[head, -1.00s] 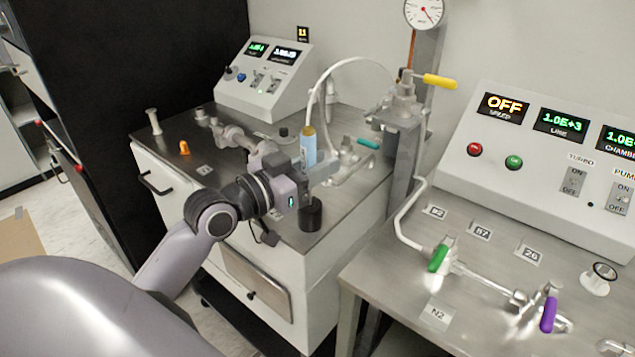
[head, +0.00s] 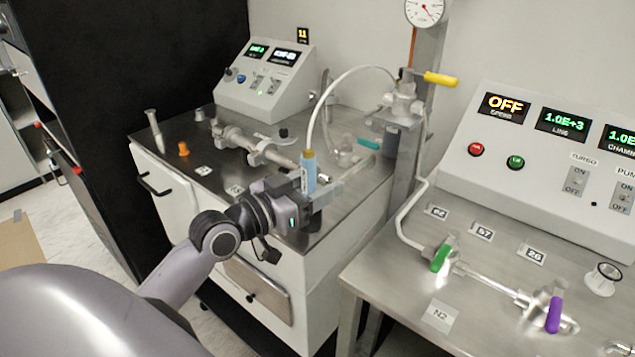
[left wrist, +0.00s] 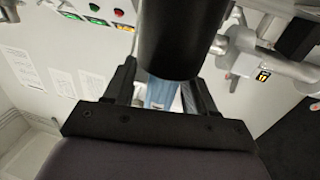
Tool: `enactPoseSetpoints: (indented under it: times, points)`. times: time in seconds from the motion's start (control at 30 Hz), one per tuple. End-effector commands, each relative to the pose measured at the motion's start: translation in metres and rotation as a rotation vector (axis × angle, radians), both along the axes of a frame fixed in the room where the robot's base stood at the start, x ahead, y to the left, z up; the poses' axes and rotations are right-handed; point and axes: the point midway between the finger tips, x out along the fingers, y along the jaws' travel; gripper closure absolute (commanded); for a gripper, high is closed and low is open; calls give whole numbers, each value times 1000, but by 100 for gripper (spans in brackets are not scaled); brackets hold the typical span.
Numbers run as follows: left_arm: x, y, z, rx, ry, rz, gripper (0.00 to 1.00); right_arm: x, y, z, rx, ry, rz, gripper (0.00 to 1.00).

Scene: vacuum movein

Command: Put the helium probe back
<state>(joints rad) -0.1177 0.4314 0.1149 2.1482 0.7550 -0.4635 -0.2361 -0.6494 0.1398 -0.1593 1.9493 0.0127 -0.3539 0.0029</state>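The helium probe (head: 309,173) is a light-blue cylinder with a tan top and a white hose, upright in the head view. My left gripper (head: 312,198) is shut on it, near the front corner of the steel-topped cabinet. In the left wrist view, the fingers of my left gripper (left wrist: 160,92) stand either side of the blue probe body (left wrist: 160,93). A black cylinder (left wrist: 182,38) fills the top middle there, close to the probe. My right gripper is not in view.
The steel cabinet top (head: 340,215) holds metal pipework (head: 262,148) and a sloped control box (head: 262,85). A metal post with a yellow-handled valve (head: 440,79) stands at right. The white hose (head: 345,73) arches from the probe to it. A second bench (head: 400,270) holds valves and a console.

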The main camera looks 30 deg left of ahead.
Motion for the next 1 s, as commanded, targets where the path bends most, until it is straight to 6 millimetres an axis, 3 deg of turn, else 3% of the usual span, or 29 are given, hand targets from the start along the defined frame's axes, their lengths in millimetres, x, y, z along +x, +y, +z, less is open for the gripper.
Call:
enactPoseSetpoints:
  times: [0.37,1.0]
  points:
    - [-2,1,11,0,-1,1,44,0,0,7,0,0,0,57]
    - [-80,23,6,1,3,0,44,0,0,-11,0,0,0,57]
